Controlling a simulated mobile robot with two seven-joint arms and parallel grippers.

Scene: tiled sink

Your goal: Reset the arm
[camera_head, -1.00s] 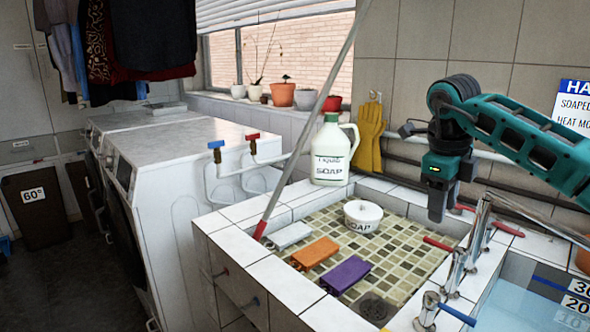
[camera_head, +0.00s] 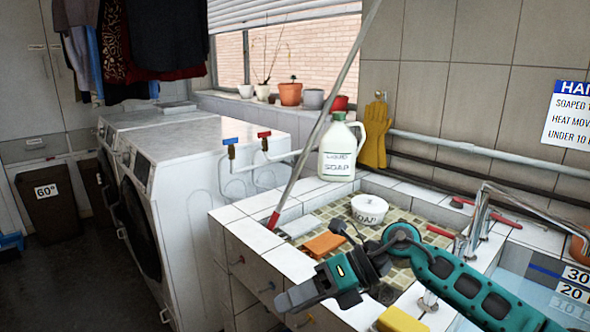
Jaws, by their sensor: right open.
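My right arm comes in from the lower right, low across the tiled sink (camera_head: 293,213). Its gripper (camera_head: 290,298) points left over the sink's front edge, open, with nothing seen in it. An orange block (camera_head: 324,244) lies in the sink just beyond the gripper, partly covered by the arm. A white soap tub (camera_head: 369,210) stands behind it. A white block (camera_head: 299,226) lies at the basin's left. The purple block is hidden behind my arm. My left gripper is out of view.
A soap jug (camera_head: 339,150) stands on the back ledge beside yellow gloves (camera_head: 375,134). A long pole (camera_head: 325,115) leans at the sink's left corner. A yellow object (camera_head: 400,320) shows at the bottom edge. White washing machines (camera_head: 190,160) stand left.

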